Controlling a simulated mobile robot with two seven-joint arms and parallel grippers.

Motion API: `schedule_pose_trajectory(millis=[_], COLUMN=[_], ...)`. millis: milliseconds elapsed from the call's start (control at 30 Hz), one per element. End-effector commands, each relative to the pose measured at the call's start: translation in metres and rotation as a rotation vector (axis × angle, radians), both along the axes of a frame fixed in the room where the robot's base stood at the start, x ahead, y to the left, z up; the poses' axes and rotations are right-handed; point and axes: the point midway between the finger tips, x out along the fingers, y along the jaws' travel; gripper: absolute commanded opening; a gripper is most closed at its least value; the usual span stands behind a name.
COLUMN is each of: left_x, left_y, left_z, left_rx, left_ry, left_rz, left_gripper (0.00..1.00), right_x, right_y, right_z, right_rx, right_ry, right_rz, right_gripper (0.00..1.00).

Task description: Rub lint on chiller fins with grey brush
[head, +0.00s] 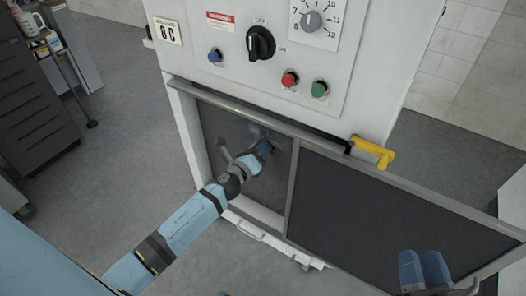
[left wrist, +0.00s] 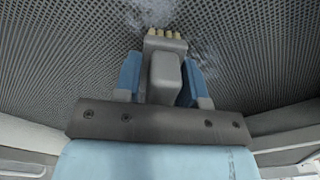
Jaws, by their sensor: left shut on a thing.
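My left gripper (left wrist: 166,85) is shut on the grey brush (left wrist: 166,46) in the left wrist view, one blue finger on each side of it. The brush's pale bristle tips point at the dark perforated fins (left wrist: 60,70); I cannot tell whether they touch. Whitish lint (left wrist: 155,12) lies on the fins around and beyond the bristles. In the head view my left gripper (head: 266,147) reaches into the left opening of the white cabinet, with a faint lint patch (head: 257,131) beside it. The brush is mostly hidden there. My right gripper (head: 424,270) is at the bottom right, its blue fingers close together.
The white cabinet (head: 350,70) has a dial, a black switch and red, green and blue buttons above the opening. A yellow handle (head: 372,151) sticks out at the right, above a dark mesh panel (head: 370,215). A dark drawer unit (head: 32,105) stands at the far left.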

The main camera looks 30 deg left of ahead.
Motion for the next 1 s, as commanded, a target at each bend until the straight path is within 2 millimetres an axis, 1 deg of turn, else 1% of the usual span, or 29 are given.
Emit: schedule_pose_trajectory(millis=[100,300,567,800,1000], left_x=[0.001,0.001,0.002,0.005,0.007], left_y=[0.011,0.028,0.037,0.058,0.066], left_z=[0.0,0.0,0.0,0.0,0.002], left_rx=[0.003,0.001,0.001,0.002,0.0], left_ry=[-0.001,-0.001,0.0,0.0,-0.001], left_rz=[0.003,0.002,0.001,0.003,0.001], left_gripper=[0.19,0.19,0.19,0.19,0.19], right_x=[0.0,0.0,0.0,0.0,0.0], right_y=[0.0,0.0,0.0,0.0,0.0], right_z=[-0.001,-0.003,-0.004,-0.006,-0.006], right_rx=[0.0,0.0,0.0,0.0,0.0], right_ry=[0.0,0.0,0.0,0.0,0.0], right_rz=[0.0,0.0,0.0,0.0,0.0], right_gripper=[0.37,0.37,0.37,0.37,0.37])
